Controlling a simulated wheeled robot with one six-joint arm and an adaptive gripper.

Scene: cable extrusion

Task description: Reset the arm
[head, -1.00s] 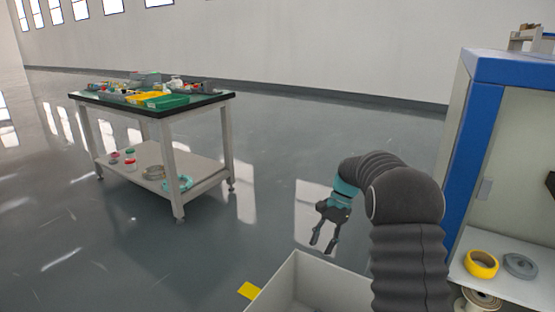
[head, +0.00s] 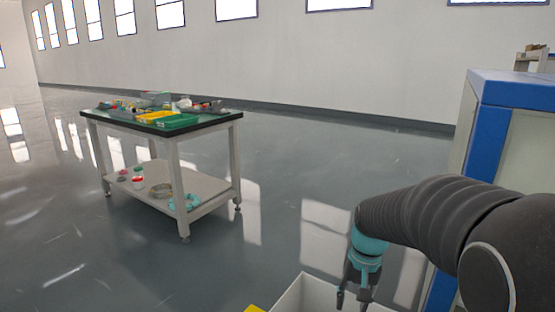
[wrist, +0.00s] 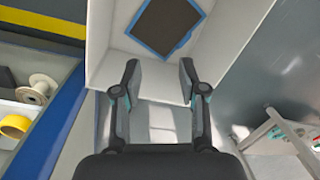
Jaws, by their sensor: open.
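My arm reaches in from the right in the head view. My gripper (head: 353,298) hangs down at its end, beside and partly in front of a white box (head: 300,292). In the wrist view my gripper (wrist: 158,82) is open, with two dark fingers apart and nothing between them. The white box (wrist: 105,45) lies beyond the fingertips in the wrist view. A dark flat piece with a blue border (wrist: 163,25) is inside it. The lower part of the box is cut off in the head view.
A work table (head: 210,127) with bins and a lower shelf stands at the left. A blue-edged cabinet (head: 489,125) stands close at the right. A yellow tape roll (wrist: 15,126) and a spool (wrist: 37,89) sit on a shelf. The floor between table and cabinet is clear.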

